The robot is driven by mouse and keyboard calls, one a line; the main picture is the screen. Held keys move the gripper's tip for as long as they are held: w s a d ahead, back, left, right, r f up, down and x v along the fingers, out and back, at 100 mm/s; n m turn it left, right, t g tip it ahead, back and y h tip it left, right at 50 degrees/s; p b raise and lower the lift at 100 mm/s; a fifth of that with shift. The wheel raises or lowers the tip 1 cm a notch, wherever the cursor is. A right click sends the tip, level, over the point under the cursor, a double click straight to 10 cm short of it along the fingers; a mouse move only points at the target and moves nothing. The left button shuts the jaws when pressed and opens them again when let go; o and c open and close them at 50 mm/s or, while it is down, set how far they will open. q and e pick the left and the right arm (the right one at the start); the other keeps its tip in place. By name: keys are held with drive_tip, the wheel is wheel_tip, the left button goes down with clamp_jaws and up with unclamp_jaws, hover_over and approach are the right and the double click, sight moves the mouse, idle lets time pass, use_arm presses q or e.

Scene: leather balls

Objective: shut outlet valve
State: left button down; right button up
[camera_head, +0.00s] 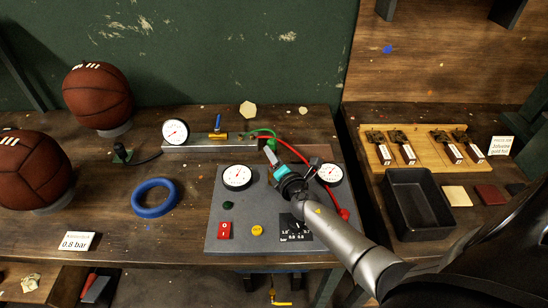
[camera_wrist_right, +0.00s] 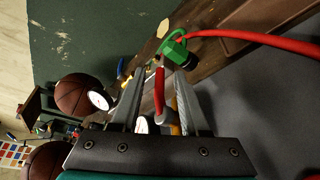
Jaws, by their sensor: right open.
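My right gripper (camera_head: 272,157) reaches in over the grey panel toward the back rail. It is open. In the right wrist view its two fingers (camera_wrist_right: 158,92) stand on either side of a red lever (camera_wrist_right: 159,85); I cannot tell whether they touch it. In the head view the gripper mostly hides this lever and its valve. A brass valve with an upright blue lever (camera_head: 218,122) stands further left on the metal rail (camera_head: 195,149). A green fitting (camera_wrist_right: 178,50) with a red hose (camera_wrist_right: 255,38) is just beyond the fingers. My left gripper is not in view.
Dial gauges (camera_head: 237,177) sit on the panel (camera_head: 232,203), with another (camera_head: 176,131) at the rail's left end. A blue ring (camera_head: 154,198) and brown balls (camera_head: 98,95) are at left. A black tray (camera_head: 413,207) stands at right.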

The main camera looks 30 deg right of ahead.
drive_tip(key=shift+c, duration=0.4)
clamp_jaws()
